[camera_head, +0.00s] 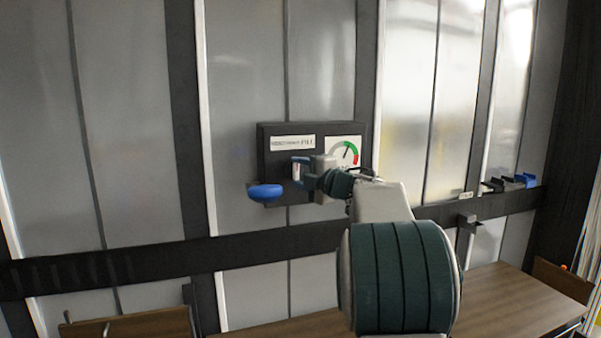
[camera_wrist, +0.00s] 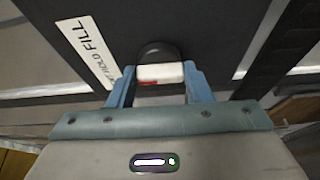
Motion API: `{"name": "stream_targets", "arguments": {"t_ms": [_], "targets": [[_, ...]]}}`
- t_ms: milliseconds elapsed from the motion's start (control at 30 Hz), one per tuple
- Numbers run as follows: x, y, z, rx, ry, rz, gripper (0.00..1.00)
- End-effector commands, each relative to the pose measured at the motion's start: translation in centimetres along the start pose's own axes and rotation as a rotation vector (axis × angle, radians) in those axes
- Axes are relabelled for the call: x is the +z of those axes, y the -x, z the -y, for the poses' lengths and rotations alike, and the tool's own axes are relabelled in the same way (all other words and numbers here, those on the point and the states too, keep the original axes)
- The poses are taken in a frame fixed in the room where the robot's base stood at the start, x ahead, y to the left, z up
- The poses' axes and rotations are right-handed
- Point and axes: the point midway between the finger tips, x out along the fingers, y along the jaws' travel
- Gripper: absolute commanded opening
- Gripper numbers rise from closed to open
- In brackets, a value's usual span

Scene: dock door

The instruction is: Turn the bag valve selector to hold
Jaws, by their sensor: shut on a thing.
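The bag valve selector is a dark round knob with a white bar and a red mark (camera_wrist: 160,72). It sits on the dark valve panel (camera_head: 268,164), and its white part shows in the head view (camera_head: 296,172). My gripper (camera_wrist: 158,88) is shut on the selector, one blue finger on each side of the bar. In the head view my gripper (camera_head: 301,171) reaches the panel from the right and hides part of it. A white label strip (camera_wrist: 88,52) beside the selector reads HOLD and FILL, its near end partly cut. I cannot tell which word the selector points to.
A gauge with green and red bands (camera_head: 345,150) is right of the selector. A blue round handle (camera_head: 265,192) sticks out at the panel's lower left. A dark rail (camera_head: 130,266) runs below, above a wooden table (camera_head: 500,290). Small blue and dark items (camera_head: 512,182) sit at right.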

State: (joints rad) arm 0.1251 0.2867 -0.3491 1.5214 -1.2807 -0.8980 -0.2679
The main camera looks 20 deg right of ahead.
Motion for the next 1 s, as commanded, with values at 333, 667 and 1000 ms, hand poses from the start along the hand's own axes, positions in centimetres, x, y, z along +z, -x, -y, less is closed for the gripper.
{"name": "stream_targets", "arguments": {"t_ms": [333, 667, 1000], "targets": [[0.04, 0.02, -0.02, -0.010, 0.023, 0.001, 0.23], [0.03, 0.02, -0.01, -0.009, 0.022, 0.001, 0.67], [0.07, 0.70, 0.00, -0.008, 0.022, 0.002, 0.67]]}}
